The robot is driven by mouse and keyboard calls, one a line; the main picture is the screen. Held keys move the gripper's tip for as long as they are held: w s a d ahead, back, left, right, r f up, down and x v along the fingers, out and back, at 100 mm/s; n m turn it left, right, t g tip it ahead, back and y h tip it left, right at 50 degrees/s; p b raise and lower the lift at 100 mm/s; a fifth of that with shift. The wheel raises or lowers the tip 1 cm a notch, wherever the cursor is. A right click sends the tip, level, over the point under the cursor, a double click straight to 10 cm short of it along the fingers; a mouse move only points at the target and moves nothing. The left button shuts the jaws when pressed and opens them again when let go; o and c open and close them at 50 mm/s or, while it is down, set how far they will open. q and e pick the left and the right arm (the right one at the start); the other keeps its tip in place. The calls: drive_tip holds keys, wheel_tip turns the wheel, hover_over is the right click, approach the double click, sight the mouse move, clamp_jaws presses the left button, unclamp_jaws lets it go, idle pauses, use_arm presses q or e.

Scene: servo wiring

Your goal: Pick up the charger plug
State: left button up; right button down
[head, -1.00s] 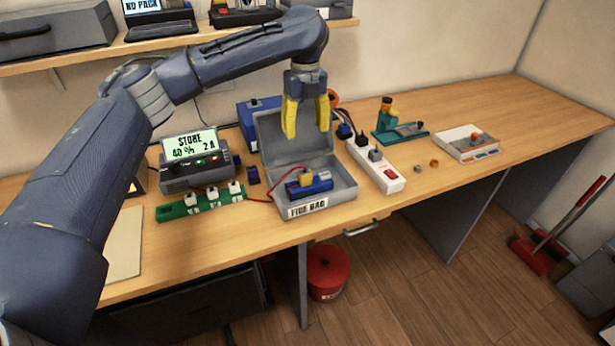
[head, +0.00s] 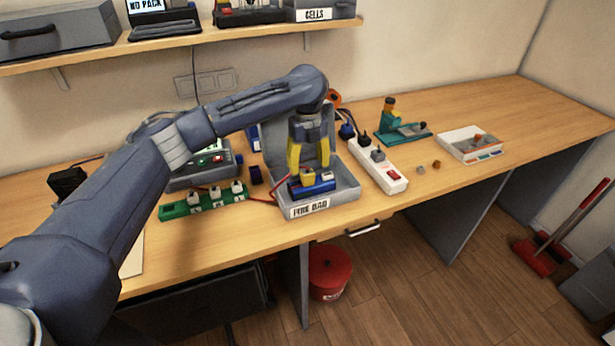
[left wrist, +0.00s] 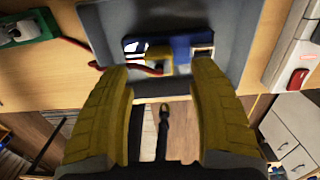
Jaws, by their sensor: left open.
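A blue battery pack (head: 322,187) lies in the open grey box labelled FIRE BAG (head: 347,188). A yellow plug (head: 307,180) with a red wire sits at the pack; I cannot tell for certain that it is the charger plug. My left gripper (head: 309,167) points down, open and empty, just above the yellow plug. In the left wrist view, the yellow plug (left wrist: 157,54) and blue pack (left wrist: 183,45) lie beyond the gap between the yellow fingers (left wrist: 160,75). My right gripper is not in view.
A white power strip (head: 392,181) with black, blue and grey plugs stands right of the box. A green strip (head: 178,210) with white sockets lies left. The box's raised lid stands behind the gripper. The right tabletop has free room.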

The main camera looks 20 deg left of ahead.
sight(307, 172)
use_arm(q)
drive_tip(key=shift+a+f, duration=0.1)
drive_tip(key=shift+f, duration=1.9)
drive_tip(key=c, duration=1.3)
